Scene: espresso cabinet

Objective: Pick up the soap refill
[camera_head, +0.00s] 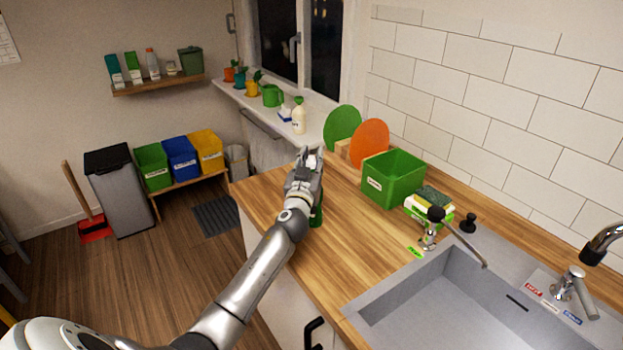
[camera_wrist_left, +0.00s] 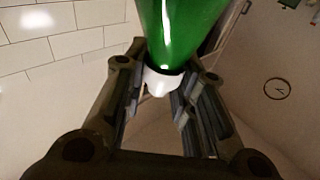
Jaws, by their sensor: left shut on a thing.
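The soap refill is a green bottle with a white cap. In the head view its green body (camera_head: 318,213) shows partly, just beside my left wrist and over the wooden counter; the rest is hidden behind my arm. My left gripper (camera_head: 310,158) is over the counter, left of the green box. In the left wrist view the bottle (camera_wrist_left: 181,32) lies between the fingers of the gripper (camera_wrist_left: 160,100), with the white cap (camera_wrist_left: 160,82) at the fingers, and the gripper is shut on it. I cannot tell whether the bottle's base touches the counter. My right gripper is not in view.
A green box (camera_head: 392,182) stands on the counter (camera_head: 345,240) to the right, beside sponges (camera_head: 430,205) and the sink (camera_head: 430,310). Green (camera_head: 342,128) and orange (camera_head: 369,143) round boards stand behind. A pump bottle (camera_head: 299,118) and plants line the windowsill.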

